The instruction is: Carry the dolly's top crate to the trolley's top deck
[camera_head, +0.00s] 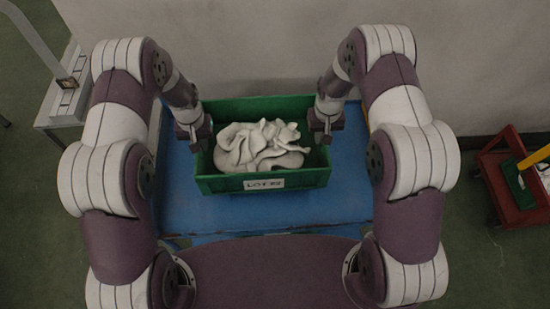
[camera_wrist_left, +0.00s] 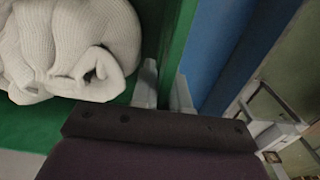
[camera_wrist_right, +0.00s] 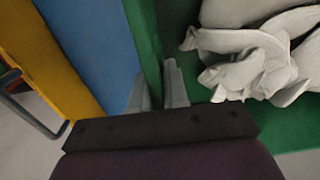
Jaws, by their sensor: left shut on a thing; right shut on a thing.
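The crate looks level, over a blue surface (camera_head: 300,210). Whether it touches that surface, I cannot tell. Its underside is hidden.
A red cart (camera_head: 512,205) with a yellow bar and a green thing on it stands at the right. A pale bench (camera_head: 62,105) stands at the left. A grey wall (camera_head: 270,45) is close behind the crate. Dark green floor shows at both sides.

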